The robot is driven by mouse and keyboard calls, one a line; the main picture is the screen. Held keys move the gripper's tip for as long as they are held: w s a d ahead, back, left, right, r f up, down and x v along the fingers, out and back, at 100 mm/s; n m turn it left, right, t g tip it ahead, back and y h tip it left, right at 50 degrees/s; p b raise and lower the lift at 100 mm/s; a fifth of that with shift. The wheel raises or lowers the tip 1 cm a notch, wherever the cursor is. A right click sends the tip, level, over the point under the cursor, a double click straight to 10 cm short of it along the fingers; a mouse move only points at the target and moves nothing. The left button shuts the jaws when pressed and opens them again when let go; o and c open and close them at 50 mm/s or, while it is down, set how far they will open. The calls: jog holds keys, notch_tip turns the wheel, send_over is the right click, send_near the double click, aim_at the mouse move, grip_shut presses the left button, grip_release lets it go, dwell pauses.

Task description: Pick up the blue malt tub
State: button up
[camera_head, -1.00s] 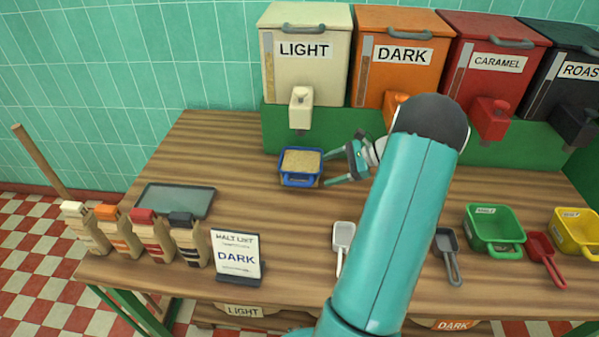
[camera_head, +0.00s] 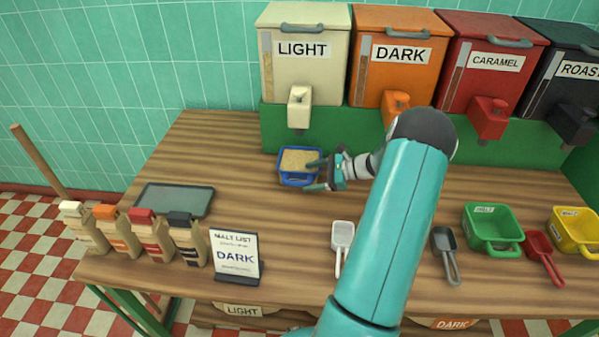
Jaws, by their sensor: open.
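The blue malt tub (camera_head: 285,174) stands on the wooden table below the spout of the LIGHT dispenser. It is filled with pale tan grain. My gripper (camera_head: 316,175) is at the tub's right front side with its fingers pointing left. The jaws are open. One finger reaches over the tub's right rim and the other is low, in front of the tub near its handle side. I cannot tell whether either finger touches the tub.
The LIGHT dispenser (camera_head: 300,60) and the DARK dispenser (camera_head: 392,55) stand behind. A grey tray (camera_head: 176,200), several malt bags, a sign (camera_head: 235,254) and a white scoop (camera_head: 342,235) lie nearer. A green tub (camera_head: 493,228) and a yellow tub (camera_head: 577,231) are at the right.

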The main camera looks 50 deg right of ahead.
aim_at(299, 173)
jog(key=x, duration=0.4)
jog(key=shift+r, duration=0.1)
jog(key=shift+s, duration=0.1)
jog(key=c, duration=1.5)
jog(key=shift+r, duration=0.15)
